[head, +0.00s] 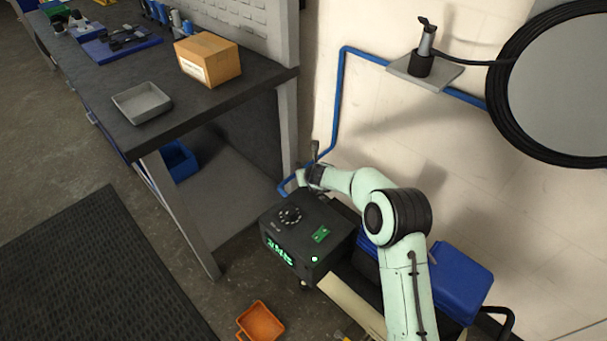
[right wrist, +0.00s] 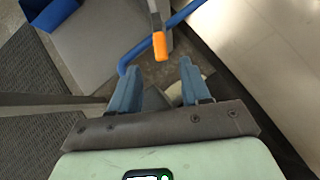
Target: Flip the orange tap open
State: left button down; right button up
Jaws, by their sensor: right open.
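The orange tap (right wrist: 160,46) shows in the right wrist view as a short orange lever on a grey stem, next to a blue pipe (right wrist: 187,13). My right gripper (right wrist: 160,68) is open, its two blue fingers apart on either side below the lever's end. Nothing shows between the fingers but floor and a pale round shape. In the head view my right gripper (head: 314,160) is by the wall pipe's low bend, and I cannot make out the tap there. My left gripper is not in view.
A workbench (head: 215,95) with a cardboard box (head: 208,59) and grey tray (head: 141,102) stands left. A black machine (head: 300,232) and blue case (head: 462,280) sit under my right arm. An orange bin (head: 260,322) lies on the floor. A hose reel (head: 560,85) hangs at right.

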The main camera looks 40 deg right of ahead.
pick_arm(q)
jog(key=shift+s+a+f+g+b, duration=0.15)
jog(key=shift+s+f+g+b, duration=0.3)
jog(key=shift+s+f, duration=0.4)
pick_arm(e)
jog(key=shift+x, duration=3.35)
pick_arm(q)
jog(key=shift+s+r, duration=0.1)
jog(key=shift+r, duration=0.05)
pick_arm(e)
jog(key=shift+c, duration=0.3)
grip_shut()
